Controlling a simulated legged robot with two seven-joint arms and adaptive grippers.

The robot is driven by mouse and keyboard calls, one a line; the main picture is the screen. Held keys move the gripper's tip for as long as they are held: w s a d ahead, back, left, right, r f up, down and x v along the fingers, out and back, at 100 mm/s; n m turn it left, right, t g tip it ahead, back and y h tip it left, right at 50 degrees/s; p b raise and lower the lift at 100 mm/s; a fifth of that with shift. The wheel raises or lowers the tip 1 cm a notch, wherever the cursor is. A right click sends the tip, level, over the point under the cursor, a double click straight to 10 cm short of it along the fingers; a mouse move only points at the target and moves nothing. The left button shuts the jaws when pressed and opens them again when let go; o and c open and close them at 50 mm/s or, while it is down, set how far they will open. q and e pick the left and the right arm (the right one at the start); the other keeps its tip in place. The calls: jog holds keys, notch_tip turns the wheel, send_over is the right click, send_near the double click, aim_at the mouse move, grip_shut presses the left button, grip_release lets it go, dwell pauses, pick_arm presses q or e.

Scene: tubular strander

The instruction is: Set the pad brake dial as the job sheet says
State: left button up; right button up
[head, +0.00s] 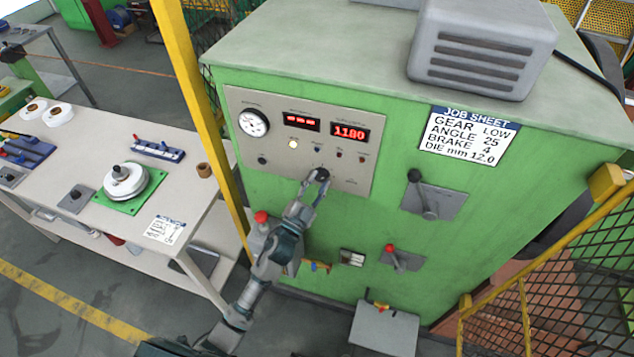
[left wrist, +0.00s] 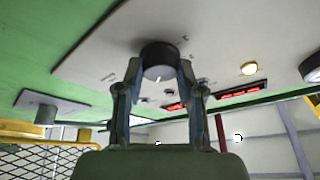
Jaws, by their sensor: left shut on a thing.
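My left gripper (head: 318,176) is at the lower middle of the grey control panel (head: 245,100) on the green cabinet. In the left wrist view its two fingers (left wrist: 158,85) are closed on the sides of a black round knob (left wrist: 160,56) with a light mark on its rim. I cannot read the knob's label or setting. The job sheet (head: 467,136) on the cabinet front reads gear LOW, angle 25, brake 4, die mm 12.0. My right gripper is not in view.
The panel has a gauge (head: 253,122) and a red display (head: 349,132) reading about 1180. A black-knobbed lever (head: 428,198) and a red-knobbed lever (head: 398,260) stand to the right. A yellow post (head: 190,85) and workbench (head: 100,140) are on the left.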

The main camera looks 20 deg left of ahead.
pick_arm(q)
jog(key=shift+f, duration=0.2)
jog(key=o, duration=1.1)
jog(key=shift+o, duration=0.2)
jog(key=shift+r, duration=0.1)
jog(key=v, duration=1.2)
